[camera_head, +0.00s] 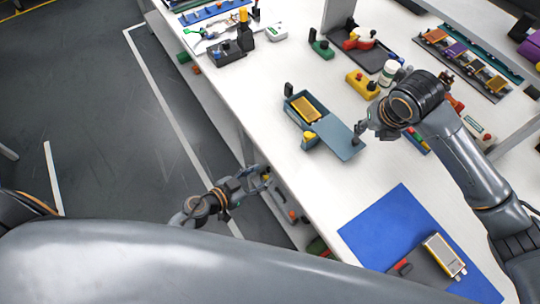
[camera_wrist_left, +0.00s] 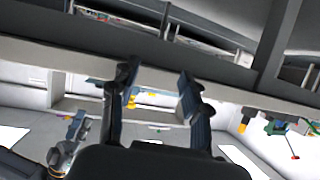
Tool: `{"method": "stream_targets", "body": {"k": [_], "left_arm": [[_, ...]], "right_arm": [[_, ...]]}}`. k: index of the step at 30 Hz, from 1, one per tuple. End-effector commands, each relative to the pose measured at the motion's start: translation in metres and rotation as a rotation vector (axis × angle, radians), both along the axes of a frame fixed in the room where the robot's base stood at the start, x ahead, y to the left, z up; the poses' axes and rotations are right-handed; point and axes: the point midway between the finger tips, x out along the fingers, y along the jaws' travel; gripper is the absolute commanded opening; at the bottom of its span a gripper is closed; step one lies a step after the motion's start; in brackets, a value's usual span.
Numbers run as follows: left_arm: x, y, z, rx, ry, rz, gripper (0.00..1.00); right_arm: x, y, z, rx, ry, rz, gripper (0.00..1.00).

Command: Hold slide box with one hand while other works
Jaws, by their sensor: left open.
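The slide box (camera_head: 292,107) is blue-grey and lies on the white table, with a yellow pouch cell (camera_head: 305,108) inside. Its flat lid (camera_head: 336,138) is slid out toward the lower right, so the cell is uncovered. My right gripper (camera_head: 362,130) is close to the lid's right end, by a small dark knob; whether it touches is unclear, and so is its jaw state. My left gripper (camera_head: 267,175) is open and empty beside the table's left edge, apart from the box. Its two spread fingers also show in the left wrist view (camera_wrist_left: 158,82).
A blue mat (camera_head: 370,237) holds a dark pad and another cell (camera_head: 443,252) at the lower right. A yellow block (camera_head: 362,84) and a white jar (camera_head: 389,72) stand behind the box. The table between box and mat is mostly clear.

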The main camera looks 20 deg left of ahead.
Motion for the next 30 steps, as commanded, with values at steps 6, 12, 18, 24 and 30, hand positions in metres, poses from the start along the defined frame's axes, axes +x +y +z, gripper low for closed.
{"method": "stream_targets", "body": {"k": [6,12,18,24,30], "left_arm": [[0.010,-0.022,0.065,-0.005,-0.014,-0.093,0.47],[0.015,-0.030,0.095,-0.016,0.004,-0.094,0.47],[0.021,-0.035,0.101,-0.022,0.013,-0.086,0.47],[0.043,-0.052,0.090,-0.022,0.012,-0.086,0.47],[0.072,-0.075,0.075,-0.022,0.011,-0.086,0.47]], "right_arm": [[0.000,0.000,0.000,0.000,0.000,0.000,0.38],[0.000,0.000,0.000,0.000,0.000,0.000,0.38],[0.000,0.000,0.000,0.000,0.000,0.000,0.38],[0.000,0.000,0.000,0.000,0.000,0.000,0.38],[0.000,0.000,0.000,0.000,0.000,0.000,0.38]]}}
